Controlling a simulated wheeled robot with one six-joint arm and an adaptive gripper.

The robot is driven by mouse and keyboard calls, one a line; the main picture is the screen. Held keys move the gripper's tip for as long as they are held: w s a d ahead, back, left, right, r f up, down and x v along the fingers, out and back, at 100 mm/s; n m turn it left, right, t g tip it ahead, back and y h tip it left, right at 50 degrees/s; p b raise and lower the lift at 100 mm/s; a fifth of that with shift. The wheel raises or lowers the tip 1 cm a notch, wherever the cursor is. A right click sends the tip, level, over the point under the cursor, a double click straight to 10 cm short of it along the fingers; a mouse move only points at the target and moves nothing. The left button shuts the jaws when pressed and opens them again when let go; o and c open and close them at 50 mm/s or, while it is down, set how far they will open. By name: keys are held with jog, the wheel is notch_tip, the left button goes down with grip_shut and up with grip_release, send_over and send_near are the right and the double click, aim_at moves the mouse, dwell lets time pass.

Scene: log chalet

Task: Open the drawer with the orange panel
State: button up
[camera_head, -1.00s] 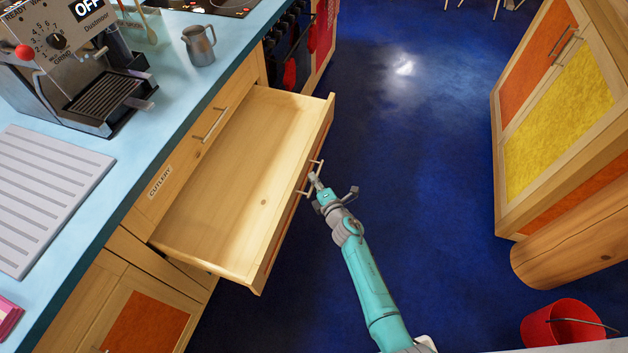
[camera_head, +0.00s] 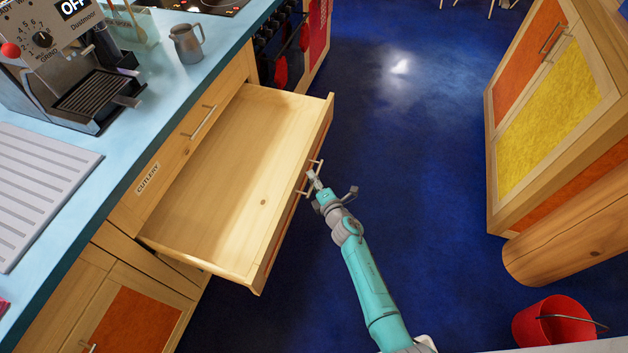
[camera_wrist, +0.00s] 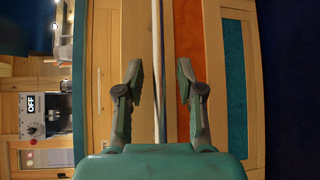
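The drawer (camera_head: 235,190) is pulled well out from under the counter, and its inside looks empty. Its front faces away from the head camera, so only a thin orange edge shows there; the orange panel (camera_wrist: 190,40) shows as an upright strip in the wrist view. The bar handle (camera_head: 311,178) is on the drawer front. It also shows in the wrist view (camera_wrist: 157,50), running between my two fingers. My gripper (camera_head: 333,188) is at the handle with its fingers spread apart. Whether a finger touches the bar is unclear.
A closed drawer labelled cutlery (camera_head: 147,179) is above the open one. The counter (camera_head: 85,205) holds a coffee machine (camera_head: 65,70) and a metal jug (camera_head: 187,44). A yellow and orange cabinet (camera_head: 550,115) and a red bucket (camera_head: 553,322) stand right. Blue floor (camera_head: 420,180) between is clear.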

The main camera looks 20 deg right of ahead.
jog(key=shift+s, duration=0.1)
jog(key=s+d+r, duration=0.1)
jog(key=s, duration=1)
jog(key=shift+s+d+r, duration=0.3)
jog(key=shift+d+r, duration=0.05)
jog(key=shift+d, duration=0.05)
jog(key=s+a+r+m, duration=0.15)
jog(key=s+m, duration=0.25)
jog(key=s, duration=0.5)
jog(key=s+r+m+h, duration=0.1)
jog(key=s+r+m, duration=0.2)
jog(key=s, duration=0.5)
jog(key=s+a+r+m, duration=0.15)
jog(key=s+m, duration=0.25)
jog(key=s, duration=0.5)
jog(key=s+d+r+m+g+h, duration=0.1)
jog(key=s+r+m, duration=0.9)
jog(key=s+r, duration=0.5)
jog(key=shift+s+d+r, duration=0.2)
jog(key=shift+d+r, duration=0.15)
jog(key=shift+r, duration=0.3)
